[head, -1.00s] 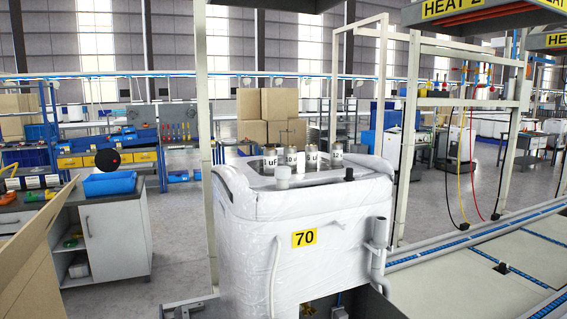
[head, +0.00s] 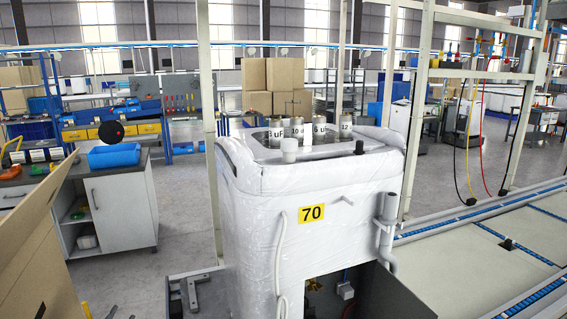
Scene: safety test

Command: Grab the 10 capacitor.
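Small silver cylindrical capacitors with white labels stand on the top of a white plastic-wrapped machine (head: 255,235) in the middle of the head view. The label on the 10 capacitor (head: 297,130) partly reads "10 u". It stands between a capacitor whose label ends in "uF" (head: 275,134) and one (head: 319,131) that seems to read "6 u". One marked "12" (head: 347,127) is at the right. No gripper is near or touching them. I cannot make out my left gripper's fingers clearly, and my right gripper does not show.
A white knob (head: 289,149) and a raised rim stand in front of the capacitors. A grey pipe (head: 387,220) runs down the machine's right side. A counter with a blue tray (head: 114,155) is at the left. A conveyor (head: 490,245) is at the right.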

